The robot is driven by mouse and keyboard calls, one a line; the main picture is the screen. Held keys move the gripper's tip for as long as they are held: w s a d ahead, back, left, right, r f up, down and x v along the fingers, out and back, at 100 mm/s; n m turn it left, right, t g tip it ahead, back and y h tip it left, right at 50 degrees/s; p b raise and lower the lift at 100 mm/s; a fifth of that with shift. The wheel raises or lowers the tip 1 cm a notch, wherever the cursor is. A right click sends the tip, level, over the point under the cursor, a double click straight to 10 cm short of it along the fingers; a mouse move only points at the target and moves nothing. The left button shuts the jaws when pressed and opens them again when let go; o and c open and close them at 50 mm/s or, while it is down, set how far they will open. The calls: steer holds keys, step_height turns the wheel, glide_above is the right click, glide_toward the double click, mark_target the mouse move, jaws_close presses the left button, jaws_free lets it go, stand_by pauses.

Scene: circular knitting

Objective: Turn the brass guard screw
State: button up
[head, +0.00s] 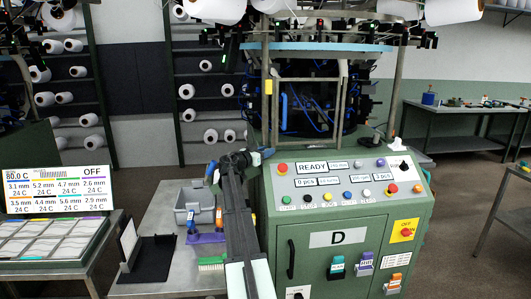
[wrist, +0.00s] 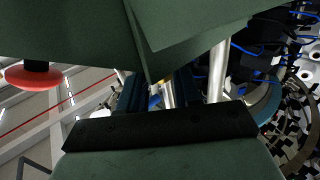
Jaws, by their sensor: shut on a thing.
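My gripper (head: 258,155) is at the left edge of the green knitting machine (head: 345,230), by the foot of the guard frame's left post (head: 275,115). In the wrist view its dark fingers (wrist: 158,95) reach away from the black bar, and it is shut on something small. A small yellow patch (wrist: 155,99) shows between the fingers and looks like the brass guard screw. Most of it is hidden, and how far it is turned cannot be seen. In the head view the screw cannot be made out behind my gripper.
The sloping control panel (head: 340,182) with its buttons lies right of my gripper. A red mushroom button (wrist: 35,76) shows in the wrist view. On the left bench stand a grey bin (head: 192,205) and a black stand (head: 150,262). Green machine plates (wrist: 70,30) are close to the camera.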

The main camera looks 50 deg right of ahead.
steer(key=shift+w+d+m+g, duration=0.15)
steer(key=shift+m+g, duration=0.45)
steer(key=shift+g, duration=0.4)
steer(key=o, duration=1)
steer(key=shift+o, duration=0.2)
steer(key=v, duration=1.4)
steer(key=shift+r, duration=0.25)
